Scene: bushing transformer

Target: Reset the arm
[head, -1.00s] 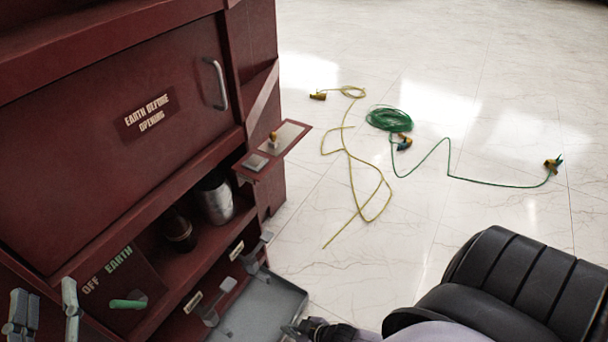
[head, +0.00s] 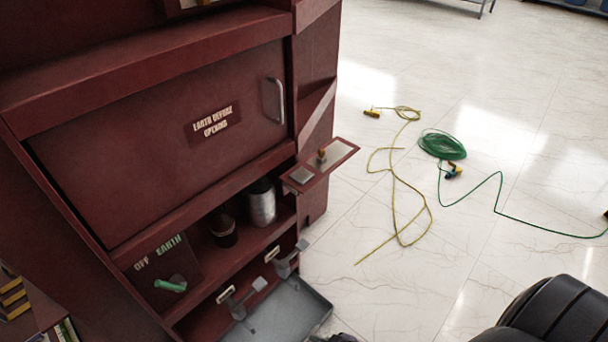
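The red transformer cabinet (head: 120,150) fills the left half of the head view. Its closed door carries an "EARTH BEFORE OPENING" label (head: 216,124) and a metal handle (head: 274,100). Below, a panel marked "OFF EARTH" has a pale green lever (head: 171,285). A dark bushing (head: 222,230) and a silver cylinder (head: 262,203) stand in the open lower compartment. Part of a black arm link of mine shows at the bottom right. A small dark part shows at the bottom edge, too cut off to identify. Neither gripper can be made out.
A small shelf (head: 335,155) juts from the cabinet's right side, and a grey tray (head: 290,312) sticks out low. A yellow cable (head: 395,190) and a coiled green cable (head: 438,145) lie on the white floor. A bookshelf (head: 40,325) stands at lower left.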

